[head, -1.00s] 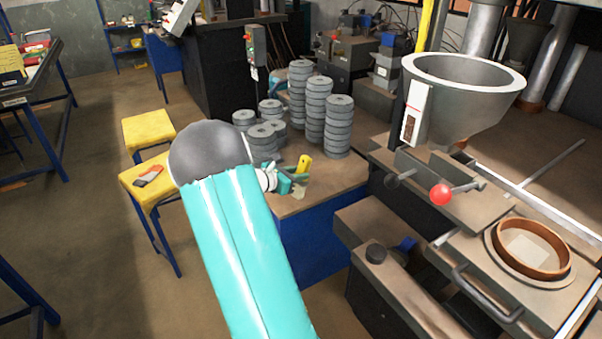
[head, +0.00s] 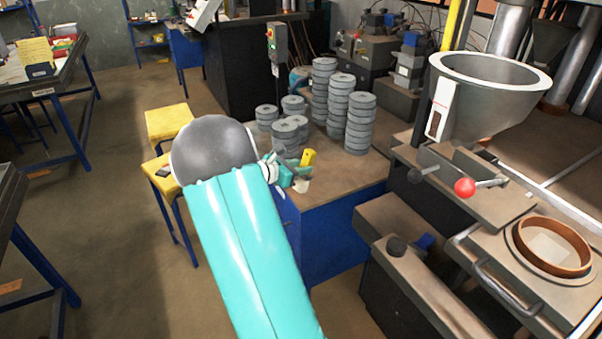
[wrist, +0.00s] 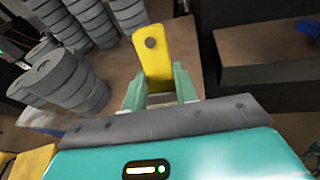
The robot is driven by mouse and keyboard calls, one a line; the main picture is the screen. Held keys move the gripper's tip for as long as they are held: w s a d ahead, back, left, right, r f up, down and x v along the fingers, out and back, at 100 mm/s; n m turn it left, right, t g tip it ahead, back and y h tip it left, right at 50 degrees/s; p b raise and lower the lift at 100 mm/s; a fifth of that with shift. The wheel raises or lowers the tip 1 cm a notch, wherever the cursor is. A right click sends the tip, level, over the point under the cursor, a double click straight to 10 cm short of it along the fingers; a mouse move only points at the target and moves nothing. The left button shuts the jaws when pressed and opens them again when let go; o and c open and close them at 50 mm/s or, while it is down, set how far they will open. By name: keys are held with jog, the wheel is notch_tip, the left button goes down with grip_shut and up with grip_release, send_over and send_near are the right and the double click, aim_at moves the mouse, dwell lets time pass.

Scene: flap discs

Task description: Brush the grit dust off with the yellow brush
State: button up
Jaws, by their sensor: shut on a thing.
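The yellow brush (head: 308,157) is held in my gripper (head: 292,176), above the near part of the brown bench top. In the wrist view the yellow handle (wrist: 153,62) stands up between the two pale green fingers of my gripper (wrist: 159,88), which are shut on it. No grit dust can be told apart for sure on the bench top (head: 345,182). My arm hides part of the bench.
Several stacks of grey flap discs (head: 325,90) stand at the back of the bench. At right is a machine with a grey hopper (head: 488,95), a red-knobbed lever (head: 465,188) and a brown ring (head: 552,246). Yellow stools (head: 168,122) stand at left.

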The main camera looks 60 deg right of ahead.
aim_at(307, 150)
jog(key=shift+w+r, duration=0.2)
jog(key=shift+r, duration=0.3)
jog(key=shift+s+r, duration=0.15)
jog(key=shift+r, duration=2.05)
